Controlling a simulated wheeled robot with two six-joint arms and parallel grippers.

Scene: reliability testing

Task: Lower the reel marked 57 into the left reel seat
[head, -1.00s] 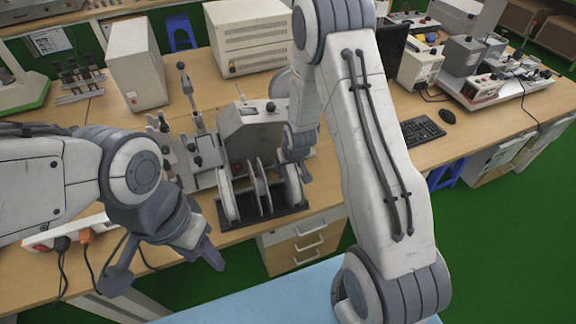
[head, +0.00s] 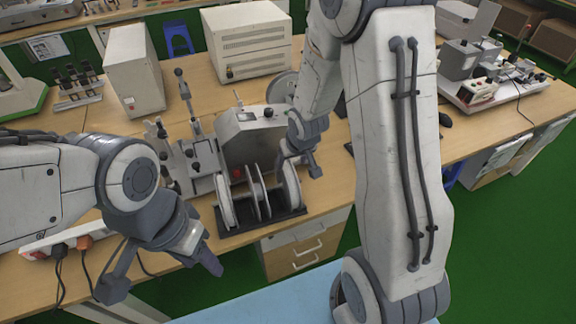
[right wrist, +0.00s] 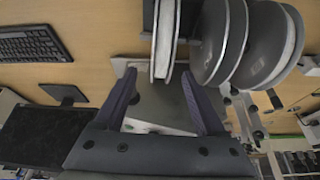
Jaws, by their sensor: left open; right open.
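Several grey-white reels stand on edge in a dark rack (head: 238,231) near the bench's front edge in the head view. No number is readable, so I cannot tell which is marked 57. My right gripper (head: 300,168) is open at the rightmost reel (head: 291,187). In the right wrist view the fingers of this gripper (right wrist: 160,75) straddle the near rim of a reel (right wrist: 163,40); contact cannot be told. A grey machine (head: 250,135) stands behind the rack, with a disc (head: 283,86) behind it. I cannot make out the left reel seat. My left gripper (head: 160,275) is open and empty, left of the rack.
Levers and small fittings (head: 195,150) stand left of the machine. A cream cabinet (head: 248,45) and a white case (head: 135,70) stand farther back. A power strip (head: 65,240) with plugs lies at the left front. A keyboard (right wrist: 32,43) shows in the right wrist view.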

